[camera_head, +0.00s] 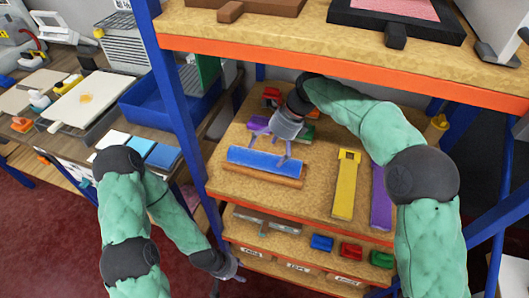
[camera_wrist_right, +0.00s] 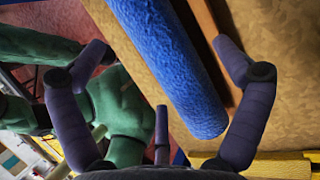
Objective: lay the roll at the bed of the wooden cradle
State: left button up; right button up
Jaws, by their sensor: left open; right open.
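The blue roll (camera_head: 262,159) lies lengthwise along the wooden cradle (camera_head: 262,177) on the shelf; the cradle's brown edge shows along the roll's near side. How deep the roll sits in the bed is hidden. In the right wrist view the roll (camera_wrist_right: 175,65) runs between my spread fingers, with the cradle's wooden rail (camera_wrist_right: 216,50) beside it. My right gripper (camera_head: 270,152) is open over the roll, its fingers on either side; I cannot tell whether they touch it. My left gripper (camera_head: 233,279) is open and empty, low beside the lower shelf's left end.
A yellow holder (camera_head: 346,185) and a purple one (camera_head: 380,197) lie to the right on the same shelf. Red, green and purple items lie behind the cradle. An upper shelf (camera_head: 330,47) overhangs the back. A blue post (camera_head: 177,105) stands to the left.

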jog(key=p+v, duration=0.3)
jog(key=v, duration=0.5)
jog(key=shift+d+r, duration=0.2)
jog(key=shift+r, duration=0.1)
jog(key=shift+f, duration=0.1)
